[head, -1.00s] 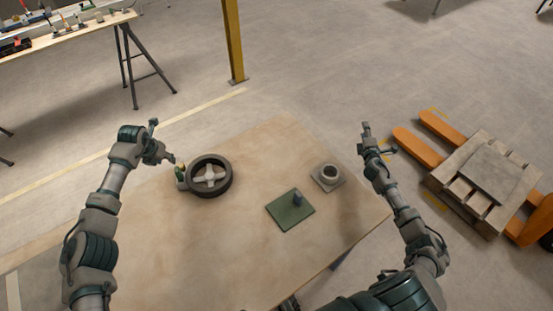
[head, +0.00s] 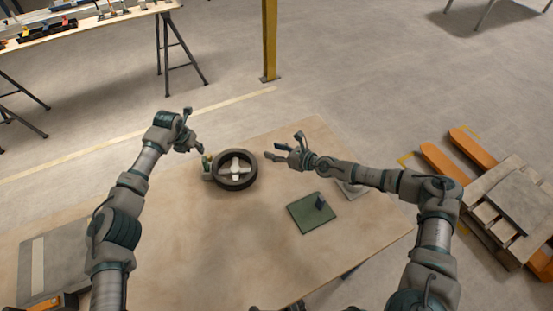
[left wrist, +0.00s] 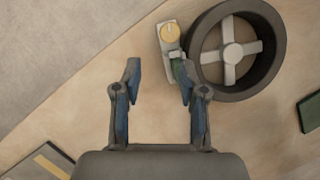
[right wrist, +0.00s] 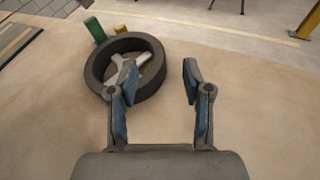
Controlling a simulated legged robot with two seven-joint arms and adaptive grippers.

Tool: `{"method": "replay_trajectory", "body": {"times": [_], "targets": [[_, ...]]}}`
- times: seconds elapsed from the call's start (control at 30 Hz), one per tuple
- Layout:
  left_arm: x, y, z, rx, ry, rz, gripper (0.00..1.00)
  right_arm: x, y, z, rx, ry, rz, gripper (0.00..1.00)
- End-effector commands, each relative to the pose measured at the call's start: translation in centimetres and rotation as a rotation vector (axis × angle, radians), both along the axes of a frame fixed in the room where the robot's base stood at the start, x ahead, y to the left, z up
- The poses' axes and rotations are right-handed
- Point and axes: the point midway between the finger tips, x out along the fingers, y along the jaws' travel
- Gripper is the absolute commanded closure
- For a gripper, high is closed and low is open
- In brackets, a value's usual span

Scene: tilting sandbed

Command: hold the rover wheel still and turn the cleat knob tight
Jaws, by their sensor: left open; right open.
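The rover wheel (head: 236,169), a dark tyre with a pale cross hub, lies flat on the table; it also shows in the left wrist view (left wrist: 230,52) and right wrist view (right wrist: 121,70). A small mount beside its left edge carries a yellow round knob (left wrist: 171,32) and a green part (right wrist: 96,30). My left gripper (head: 195,132) is open and empty, above and left of the mount. In the left wrist view one fingertip overlaps the green part; I cannot tell if they touch. My right gripper (head: 284,147) is open and empty, right of the wheel.
A grey square plate (head: 352,188) is partly hidden behind my right forearm. The table front is clear. An orange pallet jack (head: 478,152) is on the floor at right.

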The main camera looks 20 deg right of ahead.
Motion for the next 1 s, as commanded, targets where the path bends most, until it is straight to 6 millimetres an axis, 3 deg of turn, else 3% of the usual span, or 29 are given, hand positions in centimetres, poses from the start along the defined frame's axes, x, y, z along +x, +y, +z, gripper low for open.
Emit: {"method": "replay_trajectory", "body": {"times": [0.17,0.33,0.63,1.0], "targets": [[0.0,-0.7,0.1,0.005,0.0,-0.003,0.58,-1.8,-0.3,-1.6,-0.124,-0.006,0.079,0.51],[0.0,-0.3,0.0,0.002,-0.001,-0.002,0.58,-1.6,0.4,-2.5,-0.157,-0.006,0.102,0.51],[0.1,0.7,-0.1,-0.007,-0.001,0.0,0.58,2.4,4.8,-4.7,-0.163,-0.006,0.101,0.51],[-0.1,-0.5,0.1,0.003,0.0,-0.002,0.58,7.4,8.8,-7.9,-0.149,-0.001,0.096,0.51]]}}
